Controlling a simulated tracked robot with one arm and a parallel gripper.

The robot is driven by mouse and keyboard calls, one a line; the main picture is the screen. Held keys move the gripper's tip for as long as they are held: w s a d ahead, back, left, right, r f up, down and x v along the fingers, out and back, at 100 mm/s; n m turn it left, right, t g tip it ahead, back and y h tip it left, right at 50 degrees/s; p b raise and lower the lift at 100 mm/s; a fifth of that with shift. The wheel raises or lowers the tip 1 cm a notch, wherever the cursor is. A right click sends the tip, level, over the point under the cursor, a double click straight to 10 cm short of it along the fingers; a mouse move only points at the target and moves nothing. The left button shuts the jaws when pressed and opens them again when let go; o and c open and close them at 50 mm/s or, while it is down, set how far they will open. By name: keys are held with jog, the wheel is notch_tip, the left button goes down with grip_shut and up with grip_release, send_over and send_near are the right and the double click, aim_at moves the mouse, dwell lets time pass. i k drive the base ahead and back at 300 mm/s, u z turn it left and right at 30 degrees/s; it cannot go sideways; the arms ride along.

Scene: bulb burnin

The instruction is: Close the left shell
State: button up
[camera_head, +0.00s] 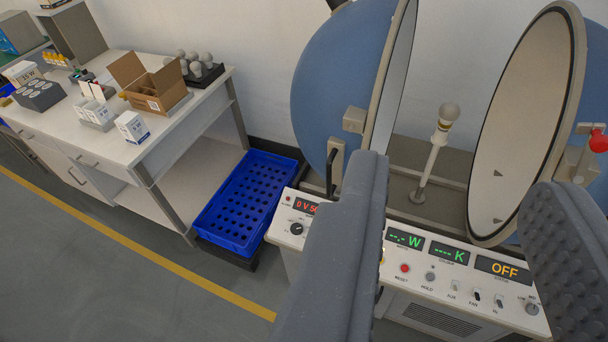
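The left shell (328,75) is a blue half-sphere with a grey rim, at the top centre. It stands open, apart from the right shell (530,125), whose pale inside faces left. A lamp post (432,165) with a pale bulb-like top stands between them. A tan bracket (355,120) sits on the left shell, and a thin black bar (331,172) rises below it. My gripper (458,185) is open, with its two grey fingers wide apart in front of the console and nothing between them. The left finger hides part of the left shell's lower edge and the console.
The console (445,283) below the shells has lit displays, one reading OFF, and switches. A red knob (598,142) is at the right shell's edge. A blue crate (236,205) lies left of the console. A workbench (105,150) with boxes and bulbs stands left. Floor is clear at lower left.

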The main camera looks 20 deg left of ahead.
aim_at(348, 81)
jog(key=u, duration=0.2)
jog(key=i, duration=1)
jog(key=u, duration=1.35)
jog(key=k, duration=1.15)
jog(key=z, duration=1)
jog(key=i, duration=0.3)
jog(key=u, duration=0.1)
